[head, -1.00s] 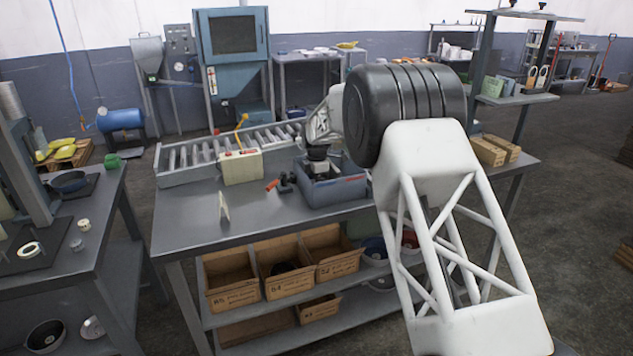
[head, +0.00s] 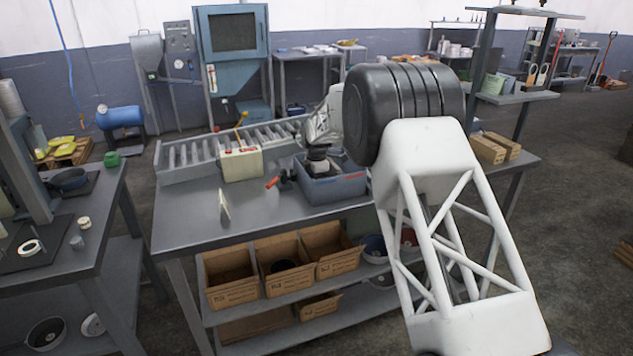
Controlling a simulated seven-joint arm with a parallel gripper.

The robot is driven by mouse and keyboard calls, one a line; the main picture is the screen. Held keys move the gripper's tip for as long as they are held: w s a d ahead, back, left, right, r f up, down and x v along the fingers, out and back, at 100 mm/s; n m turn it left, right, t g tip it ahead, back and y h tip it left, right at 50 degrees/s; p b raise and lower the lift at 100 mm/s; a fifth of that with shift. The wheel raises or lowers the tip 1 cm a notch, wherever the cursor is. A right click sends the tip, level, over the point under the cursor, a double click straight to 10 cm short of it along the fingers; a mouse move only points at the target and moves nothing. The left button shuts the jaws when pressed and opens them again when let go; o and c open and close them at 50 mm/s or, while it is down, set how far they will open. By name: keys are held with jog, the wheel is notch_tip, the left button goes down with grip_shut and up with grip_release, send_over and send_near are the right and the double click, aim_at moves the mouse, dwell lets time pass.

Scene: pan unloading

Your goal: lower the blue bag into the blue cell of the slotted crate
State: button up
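The slotted crate (head: 340,188) is a blue-grey open box on the middle workbench, with a small red mark on its front wall. Its inner cells, and which one is blue, cannot be made out. My gripper (head: 319,167) is at the crate's left part, pointing down at about rim height. Its fingertips are too small and hidden to read. I cannot make out the blue bag; whether it is in my fingers or in the crate does not show. My arm covers the crate's right rear side.
A dark object with an orange end (head: 273,182) lies just left of the crate. A roller conveyor (head: 190,155) and a cream box (head: 241,164) stand behind. A small upright card (head: 224,206) is on the bench's left. The front left of the bench top is clear.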

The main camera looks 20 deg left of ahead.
jog(key=o, duration=0.9)
jog(key=shift+r, duration=0.15)
jog(key=shift+r, duration=3.75)
jog(key=shift+r, duration=0.1)
